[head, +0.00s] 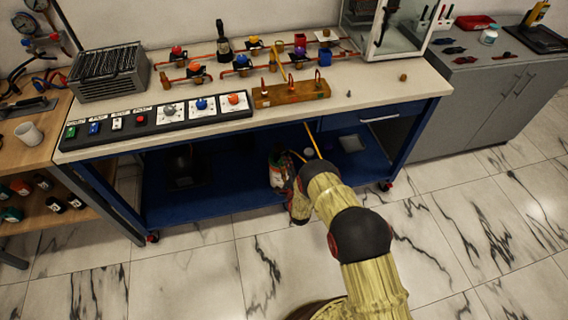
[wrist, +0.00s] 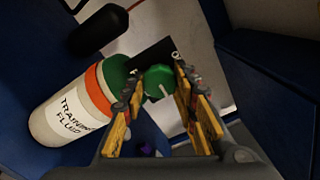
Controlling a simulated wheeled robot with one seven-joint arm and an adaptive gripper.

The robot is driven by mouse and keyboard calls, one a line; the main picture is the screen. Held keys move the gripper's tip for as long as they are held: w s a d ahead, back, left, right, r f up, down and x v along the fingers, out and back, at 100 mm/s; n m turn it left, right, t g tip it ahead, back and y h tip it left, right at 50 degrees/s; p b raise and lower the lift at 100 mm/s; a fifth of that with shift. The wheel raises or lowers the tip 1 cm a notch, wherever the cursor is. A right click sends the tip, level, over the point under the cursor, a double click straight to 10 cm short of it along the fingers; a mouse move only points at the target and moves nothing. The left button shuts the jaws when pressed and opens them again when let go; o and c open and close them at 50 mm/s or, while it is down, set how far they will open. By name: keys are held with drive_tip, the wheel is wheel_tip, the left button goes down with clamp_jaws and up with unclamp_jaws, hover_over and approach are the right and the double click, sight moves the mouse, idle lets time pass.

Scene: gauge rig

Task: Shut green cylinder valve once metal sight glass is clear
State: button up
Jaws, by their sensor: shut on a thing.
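The cylinder (wrist: 75,105) in the wrist view has a white body labelled "TRAINING FLUID", an orange band and a green shoulder. It appears tilted in this view. Its green valve knob (wrist: 159,82) sits between the yellow fingers of my gripper (wrist: 158,73), which are shut on it. In the head view the cylinder (head: 277,171) stands on the blue lower shelf under the bench, partly hidden by my arm. My fingers cannot be made out there. I cannot surely pick out the metal sight glass among the small pipe fittings (head: 243,62) on the bench top, nor tell whether it is clear.
The blue bench (head: 150,160) has its top above my gripper and a lower shelf around the cylinder. A yellow hose (head: 313,140) hangs beside my wrist. A dark rounded object (wrist: 100,30) lies near the cylinder. The marble floor (head: 480,220) on the right is clear.

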drive_tip(key=o, duration=1.2)
drive_tip(key=shift+c, duration=0.2)
drive_tip(key=v, duration=1.2)
